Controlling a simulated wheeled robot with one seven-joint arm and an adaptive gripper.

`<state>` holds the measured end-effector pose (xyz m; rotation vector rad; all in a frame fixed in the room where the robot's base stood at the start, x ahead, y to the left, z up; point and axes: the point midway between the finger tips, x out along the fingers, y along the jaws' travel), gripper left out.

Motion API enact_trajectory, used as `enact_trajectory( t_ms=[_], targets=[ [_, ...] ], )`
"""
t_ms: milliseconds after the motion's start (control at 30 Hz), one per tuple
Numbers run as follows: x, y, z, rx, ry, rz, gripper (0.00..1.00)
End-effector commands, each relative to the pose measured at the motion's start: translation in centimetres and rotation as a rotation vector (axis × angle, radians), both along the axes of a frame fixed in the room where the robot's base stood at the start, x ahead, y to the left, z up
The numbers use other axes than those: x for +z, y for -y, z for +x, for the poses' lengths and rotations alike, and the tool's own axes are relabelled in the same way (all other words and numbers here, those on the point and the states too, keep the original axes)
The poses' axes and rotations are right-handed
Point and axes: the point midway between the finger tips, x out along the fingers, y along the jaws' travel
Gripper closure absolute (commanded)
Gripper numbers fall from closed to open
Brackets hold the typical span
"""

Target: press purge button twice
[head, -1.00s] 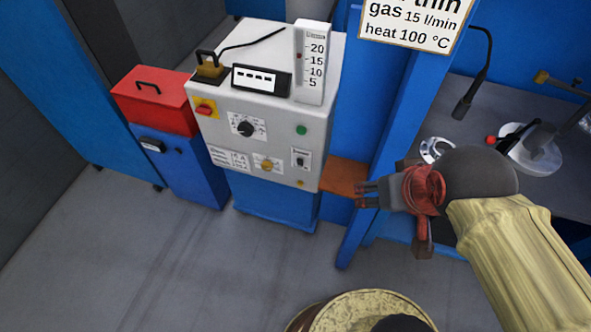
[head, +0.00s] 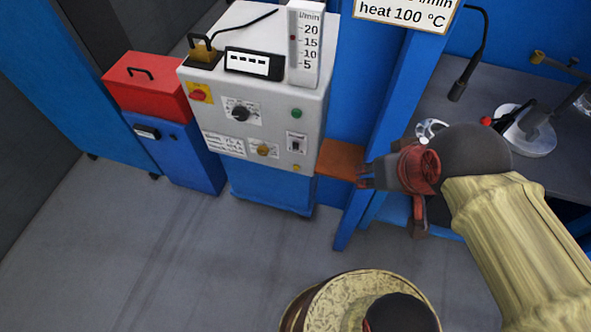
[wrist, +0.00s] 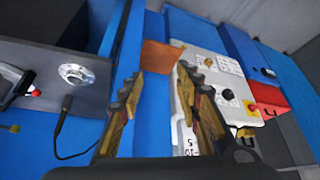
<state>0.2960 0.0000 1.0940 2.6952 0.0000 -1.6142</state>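The white control box (head: 240,130) stands on a blue base at centre left in the head view. Its front has a green button (head: 297,113), a yellow knob or button (head: 263,150), a black dial (head: 240,114), a small switch (head: 296,145) and a red knob on yellow (head: 198,96). The small labels are unreadable, so I cannot tell which control is the purge button. My gripper (head: 364,175) is right of the box, apart from its front. In the wrist view my gripper (wrist: 158,78) has its fingers spread, with nothing between them. The box's face (wrist: 222,68) is partly behind the right finger.
An orange-brown plate (head: 341,158) juts out between the box and my gripper. A blue post (head: 375,140) stands behind it. A red-lidded bin (head: 150,85) is left of the box. A grey bench (head: 440,110) with tools is at right. Floor in front is clear.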

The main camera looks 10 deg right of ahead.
Motion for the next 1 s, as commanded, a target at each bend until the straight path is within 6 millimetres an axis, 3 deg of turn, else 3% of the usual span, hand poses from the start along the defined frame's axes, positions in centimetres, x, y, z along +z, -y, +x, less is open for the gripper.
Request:
enact_trajectory(
  t_ms=[533, 1000],
  targets=[
    [0.0, 0.0, 0.0, 0.0, 0.0, 0.0, 0.99],
    [0.0, 0.0, 0.0, 0.0, 0.0, 0.0, 1.0]
  ],
)
